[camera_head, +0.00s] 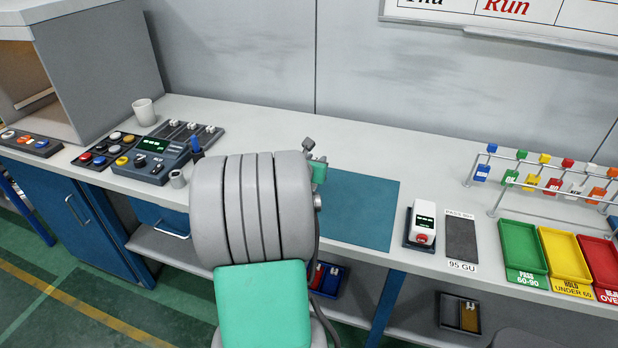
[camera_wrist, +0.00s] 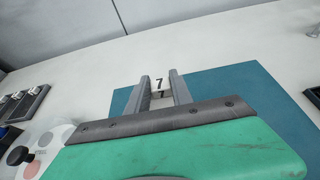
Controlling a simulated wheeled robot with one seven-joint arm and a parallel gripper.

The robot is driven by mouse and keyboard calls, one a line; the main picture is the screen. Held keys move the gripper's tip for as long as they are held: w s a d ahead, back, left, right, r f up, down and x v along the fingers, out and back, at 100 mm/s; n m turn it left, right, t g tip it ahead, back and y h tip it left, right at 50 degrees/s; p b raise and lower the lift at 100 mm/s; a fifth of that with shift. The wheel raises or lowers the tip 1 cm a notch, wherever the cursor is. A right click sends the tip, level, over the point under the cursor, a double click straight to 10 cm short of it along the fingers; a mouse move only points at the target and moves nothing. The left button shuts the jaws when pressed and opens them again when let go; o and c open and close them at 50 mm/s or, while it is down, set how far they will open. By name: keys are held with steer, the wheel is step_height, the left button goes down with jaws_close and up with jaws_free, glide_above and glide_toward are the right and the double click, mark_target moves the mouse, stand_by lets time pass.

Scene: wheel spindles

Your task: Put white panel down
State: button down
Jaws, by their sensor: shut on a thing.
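In the wrist view, a small white panel (camera_wrist: 158,84) with a black "7" is between the fingertips of my gripper (camera_wrist: 160,85). The two grey fingers are shut on it. The panel appears over the back part of the blue mat (camera_wrist: 245,90); whether it touches the mat I cannot tell. In the head view, my arm hides most of my gripper (camera_head: 309,146) and I cannot make out the panel there. The blue mat (camera_head: 365,210) lies flat on the workbench, and its visible part is bare.
On the workbench (camera_head: 400,140), a control box (camera_head: 150,160), button panels and a white cup (camera_head: 144,111) stand left. A white meter (camera_head: 422,224), a tag rack (camera_head: 545,180) and green (camera_head: 522,248), yellow and red trays stand right. The wall is behind.

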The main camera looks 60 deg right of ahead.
steer(key=w+f, duration=0.1)
steer(key=w+d+f, duration=0.1)
steer(key=f, duration=0.1)
steer(key=w+f, duration=0.1)
steer(key=f, duration=0.1)
steer(key=shift+w+d+f, duration=0.25)
steer(key=shift+w+d, duration=0.05)
steer(key=shift+w, duration=0.05)
steer(key=shift+f, duration=1.4)
steer(key=shift+f, duration=0.2)
steer(key=c, duration=1.1)
jaws_free()
